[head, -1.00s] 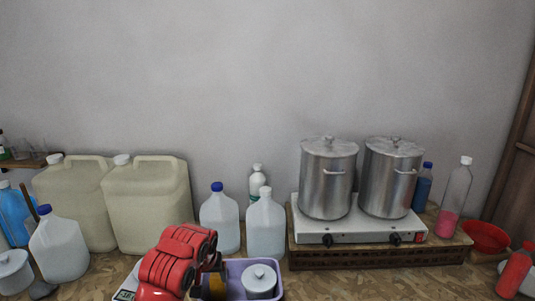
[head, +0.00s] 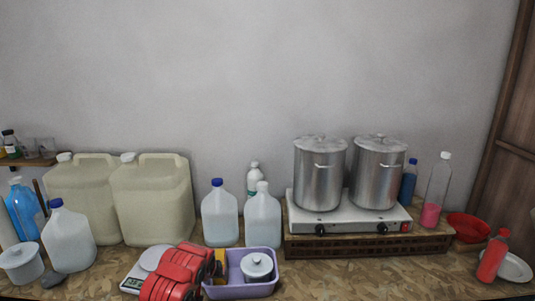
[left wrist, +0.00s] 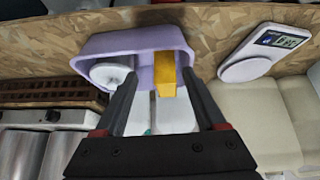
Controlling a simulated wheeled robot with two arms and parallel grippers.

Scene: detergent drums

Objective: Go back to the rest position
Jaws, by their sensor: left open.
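My left arm, red and black, comes in at the bottom of the head view, in front of the lilac tub (head: 240,291). The left gripper shows in the left wrist view (left wrist: 160,76) with its two dark fingers apart and nothing held between them. Beyond the fingers lies the tub (left wrist: 95,45), with a yellow block (left wrist: 165,75) and a white lidded pot (left wrist: 108,72) in it. In the head view the arm partly covers the tub's left end and the yellow block (head: 220,263). My right gripper is not in view.
A white scale (head: 152,256) is left of the tub. Large beige canisters (head: 150,205) and clear jugs (head: 263,220) stand behind. Two steel pots (head: 319,178) sit on a white stove (head: 340,224). A red bottle (head: 492,258) is at right. The front middle-right table is clear.

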